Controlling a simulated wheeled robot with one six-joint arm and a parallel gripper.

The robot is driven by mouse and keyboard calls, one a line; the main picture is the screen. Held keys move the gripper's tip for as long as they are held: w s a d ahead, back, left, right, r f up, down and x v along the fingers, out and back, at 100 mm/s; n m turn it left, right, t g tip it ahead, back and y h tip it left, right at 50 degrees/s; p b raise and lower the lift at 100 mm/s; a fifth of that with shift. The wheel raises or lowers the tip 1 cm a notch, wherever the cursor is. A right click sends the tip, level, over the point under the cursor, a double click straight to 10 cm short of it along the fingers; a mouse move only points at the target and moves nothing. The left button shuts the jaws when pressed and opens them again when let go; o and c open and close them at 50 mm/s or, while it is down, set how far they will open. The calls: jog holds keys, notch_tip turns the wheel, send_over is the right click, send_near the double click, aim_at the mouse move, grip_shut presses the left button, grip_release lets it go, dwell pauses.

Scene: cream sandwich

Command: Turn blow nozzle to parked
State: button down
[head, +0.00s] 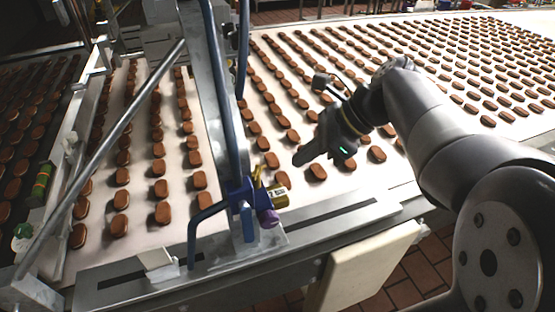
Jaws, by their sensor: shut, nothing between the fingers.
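The blow nozzle appears to be the small assembly on the metal post at the belt's front edge. Any parked marking is too small to tell.
Rows of brown biscuits (162,188) cover the white belt (395,190) on both sides of the post. A diagonal grey bar (110,140) crosses the left side. A metal rail (330,219) runs along the front, with a cream box (365,265) below it.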

aim_at(265, 166)
jog(key=a, duration=0.1)
jog(key=a+f, duration=0.1)
jog(key=a, duration=0.1)
jog(key=w+a+f, duration=0.1)
jog(key=a, duration=0.1)
jog(key=shift+w+a+r+n+g+p, duration=0.1)
jog(key=shift+w+a+n+g+p, duration=0.2)
jog(key=shift+n+g+p, duration=0.8)
jog(key=a+n+g+p, duration=0.1)
jog(key=p, duration=0.2)
jog(key=w+a+n+p, duration=0.1)
jog(key=n+p, duration=0.1)
jog(key=p, duration=0.1)
jog(key=shift+g+p, duration=0.35)
jog(key=shift+g, duration=0.05)
jog(key=shift+w+a, duration=0.1)
dwell(0.5)
